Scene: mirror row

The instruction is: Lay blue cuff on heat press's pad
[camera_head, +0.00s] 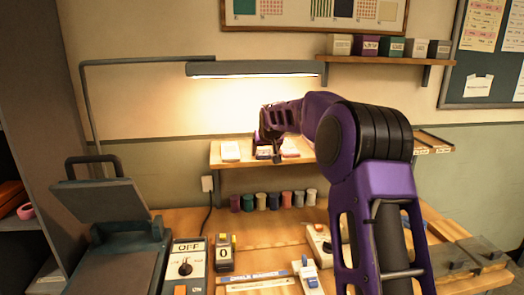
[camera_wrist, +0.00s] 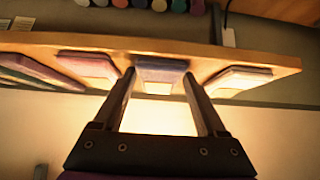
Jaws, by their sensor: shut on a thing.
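My gripper (camera_head: 268,148) is at the wall shelf in the head view. In the wrist view my gripper (camera_wrist: 160,76) has its two fingers on either side of a bluish-lavender flat piece, the blue cuff (camera_wrist: 160,70), and is shut on it. The cuff is at the shelf's edge between other flat pieces; whether it still touches the shelf I cannot tell. In the head view my gripper largely hides it. The heat press (camera_head: 100,200) stands at the lower left with its lid raised. Its pad (camera_head: 118,272) below is bare where it shows.
The shelf (camera_wrist: 275,66) holds other flat pieces beside the cuff, one pinkish (camera_wrist: 88,67) and one on the other side (camera_wrist: 238,80). A lamp bar (camera_head: 255,69) hangs above. A control box (camera_head: 186,265) reading OFF stands right of the press. Several spools (camera_head: 273,200) line the bench's back.

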